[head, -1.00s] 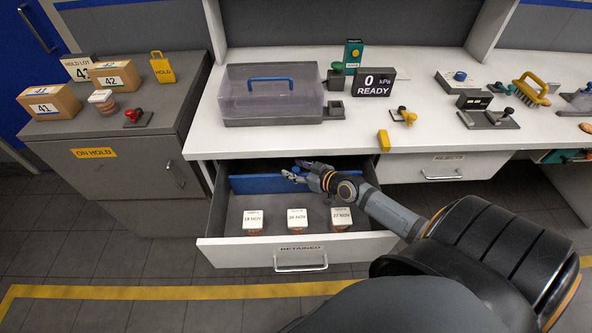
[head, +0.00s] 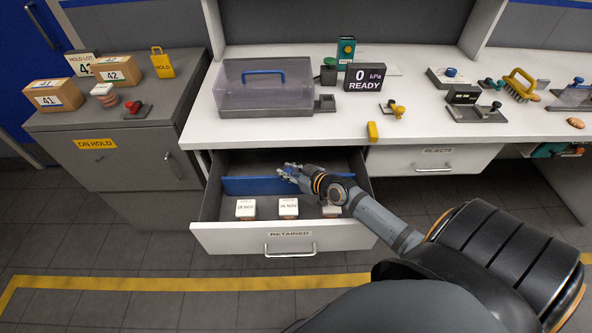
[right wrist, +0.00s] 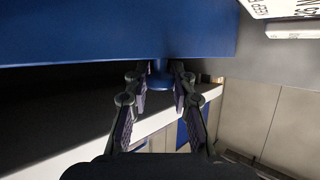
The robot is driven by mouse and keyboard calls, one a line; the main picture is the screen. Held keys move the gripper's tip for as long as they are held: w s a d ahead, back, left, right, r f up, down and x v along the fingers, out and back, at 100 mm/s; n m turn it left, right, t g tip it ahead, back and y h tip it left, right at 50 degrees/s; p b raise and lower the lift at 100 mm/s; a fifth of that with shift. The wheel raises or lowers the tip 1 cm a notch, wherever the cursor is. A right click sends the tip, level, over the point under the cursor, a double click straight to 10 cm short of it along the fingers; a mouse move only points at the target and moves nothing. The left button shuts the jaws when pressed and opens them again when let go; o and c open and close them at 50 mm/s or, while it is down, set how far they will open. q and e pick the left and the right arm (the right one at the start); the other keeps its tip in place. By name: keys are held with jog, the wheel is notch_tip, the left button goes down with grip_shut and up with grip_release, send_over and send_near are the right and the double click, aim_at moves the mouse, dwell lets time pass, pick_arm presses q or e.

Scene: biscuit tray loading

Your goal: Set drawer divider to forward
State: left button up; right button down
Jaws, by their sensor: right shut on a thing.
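The blue drawer divider (head: 245,186) stands across the open RETAINED drawer (head: 290,237), just behind the row of biscuit stacks with white date labels. In the right wrist view the divider (right wrist: 120,35) fills the top, with a round blue knob (right wrist: 159,75) on it. My right gripper (head: 285,173) reaches into the drawer at the divider's right part. Its fingers (right wrist: 160,90) are shut on the knob, one on each side. My arm hides the divider's right end and part of the rightmost stack. My left gripper is out of view.
Labelled stacks (head: 245,208) stand close in front of the divider. Behind it the drawer shows dark, empty floor. The white counter (head: 300,135) overhangs the drawer's back. The closed REJECTS drawer (head: 432,160) is to the right.

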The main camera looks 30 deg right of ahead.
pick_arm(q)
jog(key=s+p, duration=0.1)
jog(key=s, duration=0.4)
pick_arm(e)
jog(key=s+a, duration=0.2)
jog(key=s, duration=0.1)
jog(key=shift+s, duration=0.25)
jog(key=c, duration=1.6)
grip_release()
jog(key=shift+a, duration=0.1)
jog(key=o, duration=0.5)
notch_tip(320, 180, up, 10)
send_over(288, 182)
jog(key=s+a, duration=0.2)
jog(key=s, duration=0.1)
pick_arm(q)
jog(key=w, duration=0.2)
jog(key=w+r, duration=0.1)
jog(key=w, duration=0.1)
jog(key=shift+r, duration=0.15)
pick_arm(e)
jog(key=shift+s+d, duration=0.1)
jog(key=shift+d, duration=0.1)
